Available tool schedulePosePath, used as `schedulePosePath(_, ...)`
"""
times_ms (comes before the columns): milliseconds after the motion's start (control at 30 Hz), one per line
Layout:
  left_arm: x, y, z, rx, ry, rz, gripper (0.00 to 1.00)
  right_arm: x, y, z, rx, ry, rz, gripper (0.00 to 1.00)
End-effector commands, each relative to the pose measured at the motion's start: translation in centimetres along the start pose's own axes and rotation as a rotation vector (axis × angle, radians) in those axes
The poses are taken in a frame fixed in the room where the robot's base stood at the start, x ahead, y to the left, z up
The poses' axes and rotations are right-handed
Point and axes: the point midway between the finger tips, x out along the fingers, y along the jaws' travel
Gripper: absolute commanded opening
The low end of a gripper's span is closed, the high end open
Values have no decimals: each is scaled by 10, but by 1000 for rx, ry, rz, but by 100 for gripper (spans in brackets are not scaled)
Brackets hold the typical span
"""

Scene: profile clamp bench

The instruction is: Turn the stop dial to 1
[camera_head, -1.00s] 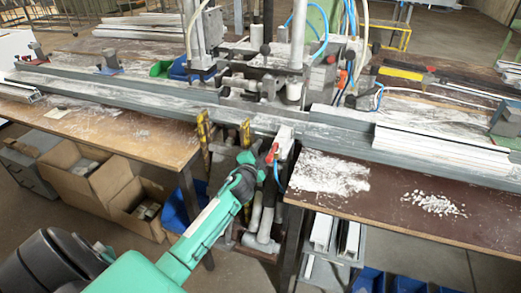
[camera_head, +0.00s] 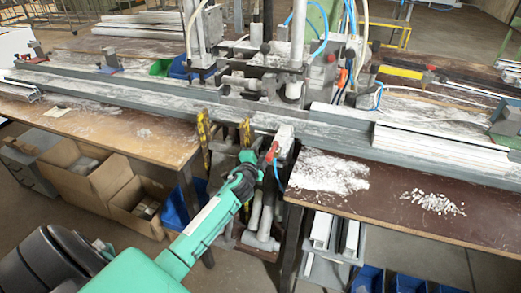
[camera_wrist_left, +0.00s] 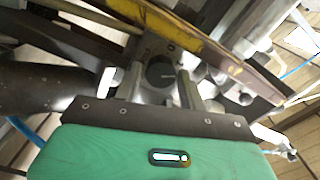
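My left gripper (camera_head: 256,160) reaches in under the front edge of the bench, beside a red-tipped part (camera_head: 272,152) below a white block. Its fingers stand apart in the left wrist view (camera_wrist_left: 152,88) and look open. A dark round knob-like part (camera_wrist_left: 160,73) in a grey metal housing shows between and beyond them. It may be the stop dial, but I cannot tell for certain. No number or pointer on it is readable, and I cannot tell whether the fingers touch it. My right gripper is not in view.
Yellow bars (camera_head: 203,133) stand close left of the gripper, and a yellow beam (camera_wrist_left: 200,42) crosses its wrist view. A long grey rail (camera_head: 130,97) runs along the bench. Cardboard boxes (camera_head: 112,182) and a blue bin (camera_head: 174,208) sit below at left.

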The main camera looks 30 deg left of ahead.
Motion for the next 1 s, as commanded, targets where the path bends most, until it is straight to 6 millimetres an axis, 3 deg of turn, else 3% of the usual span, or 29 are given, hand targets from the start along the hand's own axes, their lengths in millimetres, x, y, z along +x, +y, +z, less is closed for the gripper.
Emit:
schedulePosePath(300, -1, 0, 0, -1, 0, 0, 43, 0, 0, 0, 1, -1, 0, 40)
schedulePosePath(467, -13, 1, 0, -1, -1, 1, 43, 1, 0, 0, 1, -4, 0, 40)
schedulePosePath(1000, -110, 2, 1, -1, 0, 2, 43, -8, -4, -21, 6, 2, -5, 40)
